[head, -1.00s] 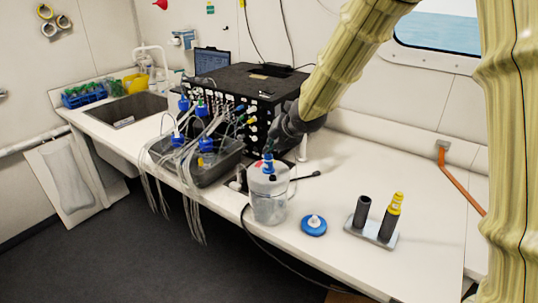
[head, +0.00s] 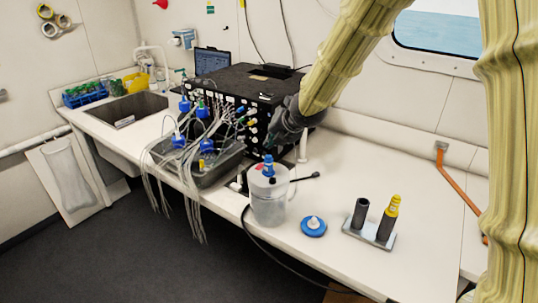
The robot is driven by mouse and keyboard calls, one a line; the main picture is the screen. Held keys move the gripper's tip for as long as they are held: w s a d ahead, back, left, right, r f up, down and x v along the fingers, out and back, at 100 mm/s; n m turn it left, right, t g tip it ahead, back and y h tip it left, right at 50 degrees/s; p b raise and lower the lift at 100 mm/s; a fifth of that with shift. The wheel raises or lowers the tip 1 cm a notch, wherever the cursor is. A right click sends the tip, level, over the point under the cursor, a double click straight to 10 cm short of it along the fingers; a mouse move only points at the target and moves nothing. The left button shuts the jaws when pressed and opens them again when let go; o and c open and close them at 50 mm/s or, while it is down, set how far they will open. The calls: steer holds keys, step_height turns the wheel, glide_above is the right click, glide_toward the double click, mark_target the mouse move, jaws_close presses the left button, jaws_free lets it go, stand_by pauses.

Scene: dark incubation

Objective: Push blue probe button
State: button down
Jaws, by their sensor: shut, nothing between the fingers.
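A blue probe (head: 268,165) stands upright in the top of a clear, cloudy jug (head: 269,205) at the bench's front edge. Its button is too small to make out. My gripper (head: 270,146) is dark and points down, with its fingertips just above the probe's top. The fingers look shut and empty. I cannot tell whether they touch the probe. A yellow probe (head: 392,207) stands in a holder (head: 366,235) to the right, beside a dark empty-looking tube (head: 361,212).
A black instrument box (head: 235,85) stands behind my gripper. A grey tray (head: 212,174) of blue-capped bottles with trailing tubes is to the left. A blue lid (head: 313,226) lies right of the jug. The bench's right side is mostly clear.

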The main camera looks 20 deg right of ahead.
steer(key=shift+r+p, duration=1.7)
steer(key=shift+r, duration=0.55)
steer(key=shift+f, duration=0.1)
